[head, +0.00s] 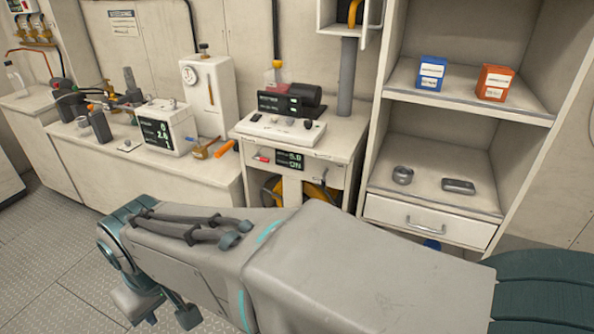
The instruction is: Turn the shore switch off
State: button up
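No label that I can read marks the shore switch. A small red switch (262,157) sits on the front of the middle cabinet, left of a dark display (290,159) that seems to read "5.0" and "ON". A white panel with several dark knobs (281,127) lies on that cabinet's top. A small switch box (22,6) with orange leads hangs at the upper left wall. My arm stretches across the foreground, and my gripper (158,308) seems to be at its lower left end, well apart from the switches. Its fingers are not clear.
A long white counter (215,172) on the left carries valves, a meter box (167,127) and a white tank (207,95). Shelves (468,105) on the right hold a blue box (431,73) and an orange box (495,83). The left floor (50,240) is clear.

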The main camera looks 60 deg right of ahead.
aim_at(323, 181)
jog(key=z, duration=2.05)
jog(key=k, duration=1.2)
jog(key=u, duration=0.95)
jog(key=i, duration=1.3)
jog(key=z, duration=0.6)
jog(key=i, duration=0.4)
jog(key=z, duration=0.35)
